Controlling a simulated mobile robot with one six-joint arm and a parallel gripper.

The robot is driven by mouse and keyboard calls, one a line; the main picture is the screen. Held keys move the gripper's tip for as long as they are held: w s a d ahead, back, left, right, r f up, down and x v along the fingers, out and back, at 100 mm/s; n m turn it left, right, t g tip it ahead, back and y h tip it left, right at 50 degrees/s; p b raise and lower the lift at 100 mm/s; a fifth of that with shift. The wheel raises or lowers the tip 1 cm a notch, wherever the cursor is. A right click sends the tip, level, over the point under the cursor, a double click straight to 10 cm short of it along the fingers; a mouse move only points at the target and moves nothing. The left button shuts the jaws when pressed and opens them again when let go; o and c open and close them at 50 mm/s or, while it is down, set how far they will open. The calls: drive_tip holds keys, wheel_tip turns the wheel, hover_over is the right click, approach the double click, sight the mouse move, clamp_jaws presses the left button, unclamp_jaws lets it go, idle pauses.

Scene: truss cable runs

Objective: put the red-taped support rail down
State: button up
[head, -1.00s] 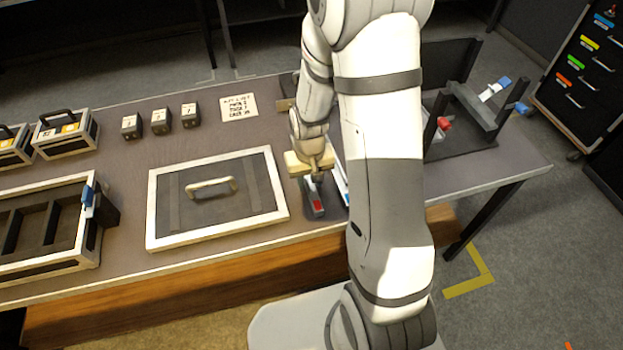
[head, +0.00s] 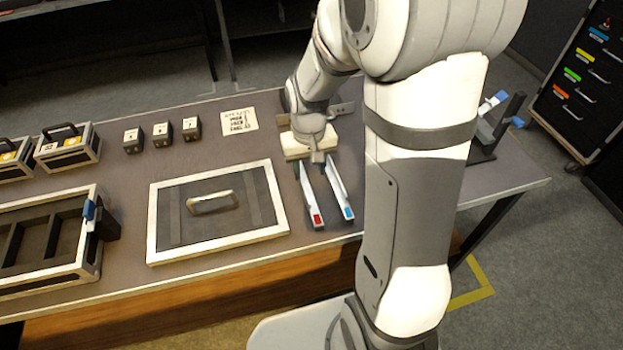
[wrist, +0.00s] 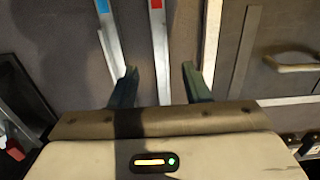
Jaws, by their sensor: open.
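The red-taped support rail (head: 309,194) is a thin light metal bar with a red end. It lies on the bench (head: 255,262), roughly parallel to the blue-taped rail (head: 339,191) on its right, with a narrow gap between them. My gripper (head: 318,163) is over the far part of the rails, its jaws partly hidden in the head view. In the wrist view my open fingers (wrist: 160,84) stand apart on either side of the red-taped rail (wrist: 159,55), touching neither side. The blue-taped rail (wrist: 107,35) passes left of them, close to one finger.
A framed panel with a handle (head: 153,221) lies left of the rails. A compartment tray (head: 98,251) is at far left. Small dark blocks (head: 161,133) and a printed sheet (head: 239,121) are farther back. A dark stand (head: 490,130) is partly hidden behind my arm.

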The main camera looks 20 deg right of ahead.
drive_tip(key=s+r+t, duration=0.2)
drive_tip(key=s+r, duration=1)
drive_tip(key=s, duration=0.2)
drive_tip(key=shift+d+r+t, duration=0.3)
drive_tip(key=shift+d, duration=0.05)
drive_tip(key=shift+c, duration=0.7)
